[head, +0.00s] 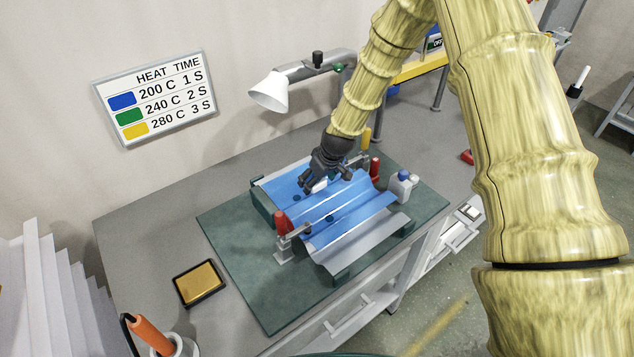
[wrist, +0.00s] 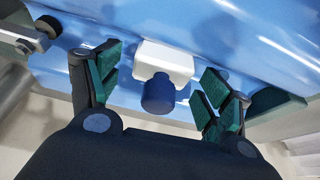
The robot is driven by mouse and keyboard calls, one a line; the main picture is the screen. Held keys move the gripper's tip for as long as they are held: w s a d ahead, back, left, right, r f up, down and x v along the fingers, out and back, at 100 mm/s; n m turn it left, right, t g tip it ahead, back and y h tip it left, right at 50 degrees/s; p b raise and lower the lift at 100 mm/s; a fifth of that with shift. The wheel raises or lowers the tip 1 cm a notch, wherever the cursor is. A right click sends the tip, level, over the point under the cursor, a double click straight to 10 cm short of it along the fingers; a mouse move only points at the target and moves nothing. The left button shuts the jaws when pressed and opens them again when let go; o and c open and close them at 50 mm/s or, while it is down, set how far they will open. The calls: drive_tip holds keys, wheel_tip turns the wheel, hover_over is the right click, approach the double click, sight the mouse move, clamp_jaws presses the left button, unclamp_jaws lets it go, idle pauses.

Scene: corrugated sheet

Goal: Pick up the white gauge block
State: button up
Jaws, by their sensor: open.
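The white gauge block (wrist: 165,61) lies on the blue corrugated sheet (wrist: 220,30), with a dark blue round knob (wrist: 158,93) on the side facing my gripper. In the wrist view my gripper (wrist: 158,80) is open, its green-padded fingers on either side of the block with gaps on both sides. In the head view my gripper (head: 325,187) is low over the blue sheet (head: 350,205), and a small white part of the block (head: 318,186) shows between the fingers. The rest of the block is hidden there.
Red-handled clamps (head: 281,222) hold the sheet on a green mat (head: 235,245). A white bottle (head: 401,185) stands right of the sheet. A white lamp (head: 270,92) hangs behind. A yellow pad in a black tray (head: 199,283) lies at front left.

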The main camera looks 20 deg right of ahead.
drive_tip(key=c, duration=1.2)
drive_tip(key=shift+r, duration=0.15)
